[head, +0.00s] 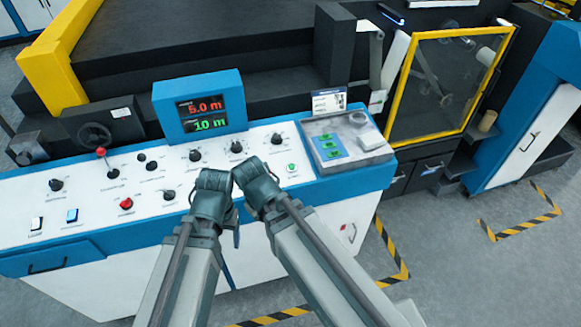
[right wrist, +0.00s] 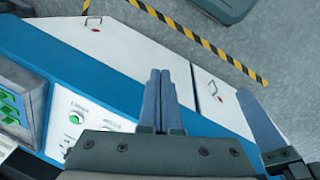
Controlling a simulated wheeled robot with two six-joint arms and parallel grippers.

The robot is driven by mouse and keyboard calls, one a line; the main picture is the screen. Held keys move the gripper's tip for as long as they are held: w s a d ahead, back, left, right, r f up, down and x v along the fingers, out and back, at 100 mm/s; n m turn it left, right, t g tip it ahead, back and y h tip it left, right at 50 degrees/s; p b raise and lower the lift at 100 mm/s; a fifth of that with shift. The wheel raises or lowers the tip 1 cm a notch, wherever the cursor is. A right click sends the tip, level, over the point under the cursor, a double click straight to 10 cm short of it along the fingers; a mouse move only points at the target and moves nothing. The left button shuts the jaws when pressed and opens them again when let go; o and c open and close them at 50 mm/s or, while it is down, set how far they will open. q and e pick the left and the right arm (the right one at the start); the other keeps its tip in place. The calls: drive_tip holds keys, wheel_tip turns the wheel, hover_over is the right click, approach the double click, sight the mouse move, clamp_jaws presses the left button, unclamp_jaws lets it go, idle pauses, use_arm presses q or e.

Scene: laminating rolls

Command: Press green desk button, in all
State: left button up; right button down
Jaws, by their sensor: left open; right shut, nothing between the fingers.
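The green button (head: 292,167) is a small round button on a white label at the right end of the white control desk (head: 85,240). It also shows in the right wrist view (right wrist: 75,119), left of my right gripper. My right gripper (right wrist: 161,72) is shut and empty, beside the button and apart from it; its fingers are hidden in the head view. My left gripper (head: 225,212) is at the desk's front edge, left of the right one. Its fingers are mostly hidden under its wrist.
A red button (head: 127,203), a red-topped lever (head: 101,153) and several black knobs stand on the desk. A grey tray (head: 373,142) with green-marked items lies right of the button. A yellow-framed door (head: 445,85) stands behind.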

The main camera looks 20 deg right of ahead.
drive_tip(key=w+d+r+n+t+h, duration=0.25)
drive_tip(key=w+d+n+t, duration=0.35)
drive_tip(key=w, duration=0.6)
wheel_tip(320, 180, up, 5)
drive_tip(key=n+h, duration=0.3)
drive_tip(key=n, duration=0.2)
hover_over(292, 167)
drive_tip(key=s+a, duration=0.1)
drive_tip(key=s, duration=0.2)
drive_tip(key=shift+w+f+t+b, duration=0.15)
drive_tip(key=shift+w+t+b, duration=0.1)
drive_tip(key=shift+t+b, duration=0.2)
drive_tip(key=shift+f, duration=0.1)
drive_tip(key=f+b, duration=0.3)
drive_tip(key=w+f+b, duration=0.1)
drive_tip(key=f+b, duration=0.4)
drive_tip(key=shift+w+f+b, duration=0.25)
drive_tip(key=shift+f+b, duration=0.05)
drive_tip(key=shift+b, duration=0.05)
drive_tip(key=shift+f+b, duration=0.4)
